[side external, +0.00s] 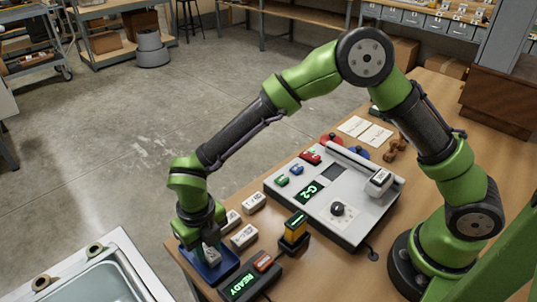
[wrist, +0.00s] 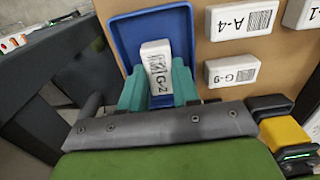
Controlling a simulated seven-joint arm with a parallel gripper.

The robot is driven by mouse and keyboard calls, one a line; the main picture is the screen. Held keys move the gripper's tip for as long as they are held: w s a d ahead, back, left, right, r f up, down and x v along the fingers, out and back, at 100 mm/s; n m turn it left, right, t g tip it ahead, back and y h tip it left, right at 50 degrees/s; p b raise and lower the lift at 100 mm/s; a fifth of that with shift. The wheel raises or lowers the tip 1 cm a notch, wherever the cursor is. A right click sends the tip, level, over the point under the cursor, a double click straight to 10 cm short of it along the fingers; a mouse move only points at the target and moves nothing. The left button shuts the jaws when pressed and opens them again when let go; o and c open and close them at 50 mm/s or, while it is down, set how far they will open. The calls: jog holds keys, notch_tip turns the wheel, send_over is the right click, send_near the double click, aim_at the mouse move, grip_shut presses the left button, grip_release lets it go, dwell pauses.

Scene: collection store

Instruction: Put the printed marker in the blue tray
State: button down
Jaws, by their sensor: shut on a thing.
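The printed marker (wrist: 157,70) is a white block with a barcode and "G-2" on its face. My gripper (wrist: 160,88) is shut on it, with a teal finger at each side; the gripper also shows in the side view (side external: 209,238). The blue tray (wrist: 122,38) lies behind and around the marker in the wrist view, and at the table's near left corner in the side view (side external: 194,267). The marker is within the tray's outline. I cannot tell whether it touches the tray floor. The gripper hides part of the tray.
White markers, including "A-4" (wrist: 242,20) and "G-9" (wrist: 232,70), lie right of the tray. A "READY" box (side external: 250,277) and a yellow-black device (side external: 294,231) stand close by. A grey console (side external: 345,225) displays "G-2". The table edge is just left of the tray.

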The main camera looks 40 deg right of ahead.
jog(key=shift+f, duration=0.15)
jog(key=c, duration=1.1)
grip_release()
